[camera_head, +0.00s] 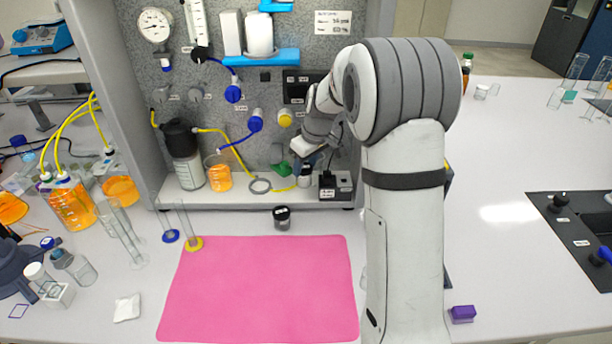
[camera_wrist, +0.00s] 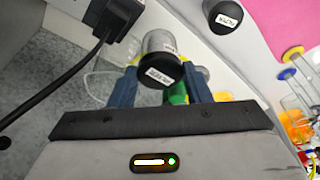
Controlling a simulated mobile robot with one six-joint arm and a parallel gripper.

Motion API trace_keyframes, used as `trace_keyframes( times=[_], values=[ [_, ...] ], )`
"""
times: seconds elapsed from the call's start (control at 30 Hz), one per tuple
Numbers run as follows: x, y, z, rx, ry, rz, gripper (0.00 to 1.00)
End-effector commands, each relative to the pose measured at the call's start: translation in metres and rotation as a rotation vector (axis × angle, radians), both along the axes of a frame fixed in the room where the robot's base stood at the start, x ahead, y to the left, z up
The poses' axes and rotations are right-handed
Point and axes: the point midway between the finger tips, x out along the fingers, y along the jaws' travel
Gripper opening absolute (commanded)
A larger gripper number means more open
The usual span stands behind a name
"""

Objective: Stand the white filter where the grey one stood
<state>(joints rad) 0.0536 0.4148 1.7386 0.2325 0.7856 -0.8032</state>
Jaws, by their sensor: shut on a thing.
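My gripper (camera_head: 305,163) is low at the right part of the rig's white ledge. In the wrist view its two blue fingers (camera_wrist: 160,88) are shut on a pale cylinder with a black labelled end, apparently the white filter (camera_wrist: 158,42). In the head view the filter (camera_head: 305,178) is small and partly covered by my gripper. I cannot tell whether it touches the ledge. A dark, black-capped cylinder, apparently the grey filter (camera_head: 282,218), stands upright on the bench in front of the ledge. Its labelled cap also shows in the wrist view (camera_wrist: 228,15).
A black box with a cable (camera_head: 328,187) is close right of my gripper. A green piece (camera_head: 280,168) and a yellow tube (camera_head: 232,150) are close left. A dark bottle (camera_head: 184,160) and an orange beaker (camera_head: 218,178) stand further left. The pink mat (camera_head: 260,290) is clear.

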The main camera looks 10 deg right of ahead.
Motion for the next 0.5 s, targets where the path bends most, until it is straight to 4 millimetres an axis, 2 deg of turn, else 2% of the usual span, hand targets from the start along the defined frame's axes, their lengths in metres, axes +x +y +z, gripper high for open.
trace_keyframes(
  times=[0.3, 0.5],
  values=[
    [0.0, -0.003, -0.038, 0.0, 0.002, -0.007, 0.21],
    [0.0, -0.004, -0.044, 0.0, -0.002, -0.008, 0.21]
  ],
)
